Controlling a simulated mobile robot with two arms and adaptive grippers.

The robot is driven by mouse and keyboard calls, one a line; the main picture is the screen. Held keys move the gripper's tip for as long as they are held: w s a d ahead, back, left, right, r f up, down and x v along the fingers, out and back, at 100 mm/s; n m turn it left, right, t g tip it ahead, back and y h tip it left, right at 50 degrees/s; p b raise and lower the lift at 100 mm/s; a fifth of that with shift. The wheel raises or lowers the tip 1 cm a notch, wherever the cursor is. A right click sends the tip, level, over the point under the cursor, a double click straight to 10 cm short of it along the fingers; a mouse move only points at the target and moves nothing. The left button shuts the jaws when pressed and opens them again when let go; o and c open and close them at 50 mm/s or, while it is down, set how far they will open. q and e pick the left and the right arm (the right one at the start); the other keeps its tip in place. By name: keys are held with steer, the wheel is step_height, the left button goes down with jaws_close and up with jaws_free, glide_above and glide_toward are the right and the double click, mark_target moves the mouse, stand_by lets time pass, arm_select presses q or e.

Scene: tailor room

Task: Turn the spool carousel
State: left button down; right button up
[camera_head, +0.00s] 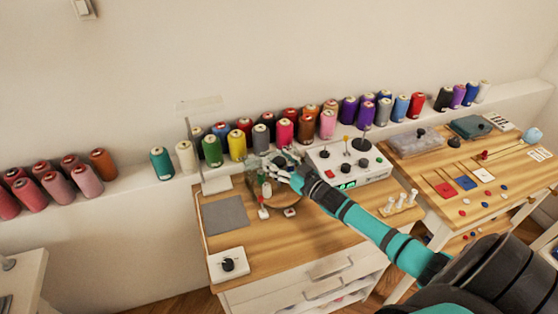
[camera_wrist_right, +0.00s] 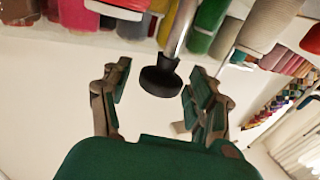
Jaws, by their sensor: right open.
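The spool carousel (camera_head: 290,206) is a round wooden turntable on the wooden cabinet top, with small items standing on it. My right gripper (camera_head: 283,170) is over the carousel and hides part of it. In the right wrist view, a black knob (camera_wrist_right: 158,83) on a metal rod sits between the two spread fingers of my right gripper (camera_wrist_right: 158,92). There is a visible gap on both sides of the knob. I cannot tell for certain whether the rod belongs to the carousel. My left gripper is not in view.
A white control panel (camera_head: 375,160) with knobs stands right of the carousel. A grey mat (camera_head: 225,215) and a white box with a black dial (camera_head: 229,265) lie to the left. Large thread spools (camera_head: 211,150) line the wall ledge behind.

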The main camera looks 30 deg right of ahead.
steer(key=shift+c, duration=0.9)
steer(key=c, duration=0.9)
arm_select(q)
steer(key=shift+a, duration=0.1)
arm_select(e)
jaws_close()
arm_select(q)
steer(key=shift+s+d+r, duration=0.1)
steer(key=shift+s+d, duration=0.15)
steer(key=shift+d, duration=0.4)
arm_select(e)
steer(key=shift+f+n+y, duration=0.25)
steer(key=shift+n+y, duration=0.05)
steer(key=shift+y, duration=0.2)
